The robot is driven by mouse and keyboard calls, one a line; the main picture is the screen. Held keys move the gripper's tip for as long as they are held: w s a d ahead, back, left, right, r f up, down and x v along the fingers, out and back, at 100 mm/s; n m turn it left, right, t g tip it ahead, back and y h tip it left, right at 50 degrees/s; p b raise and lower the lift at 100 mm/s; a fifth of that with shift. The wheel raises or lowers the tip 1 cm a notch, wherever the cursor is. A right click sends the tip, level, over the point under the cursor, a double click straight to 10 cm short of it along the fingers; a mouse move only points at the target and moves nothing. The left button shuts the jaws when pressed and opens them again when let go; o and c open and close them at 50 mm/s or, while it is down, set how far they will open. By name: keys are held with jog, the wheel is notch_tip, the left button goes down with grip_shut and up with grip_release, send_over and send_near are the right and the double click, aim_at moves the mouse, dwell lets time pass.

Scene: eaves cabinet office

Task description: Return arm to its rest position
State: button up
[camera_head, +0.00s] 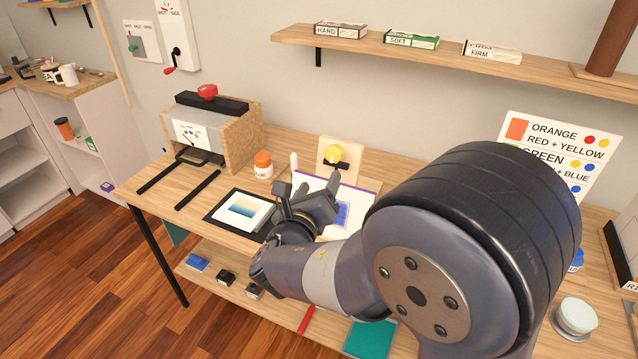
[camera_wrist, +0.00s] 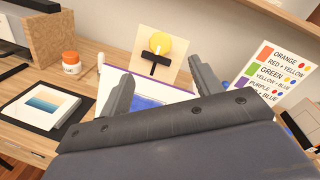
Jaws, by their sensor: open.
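My arm reaches over the wooden table from the lower right in the head view. My gripper (camera_head: 308,192) is open and appears empty, above the middle of the table. In the wrist view my gripper (camera_wrist: 162,88) shows its two fingers spread apart. Beyond them stands a wooden board (camera_wrist: 158,45) with a yellow knob and a dark bar. A white sheet with a blue patch (camera_wrist: 147,103) shows between the fingers, partly hidden by the gripper.
A wood-sided press (camera_head: 212,130) stands at the back left. A color chart (camera_head: 545,150) stands right. A wall shelf (camera_head: 430,52) holds small boxes above.

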aim_at(332, 156)
jog(key=p+x, duration=0.1)
jog(key=x, duration=1)
jog(key=shift+p, duration=0.35)
jog(key=shift+s, duration=0.1)
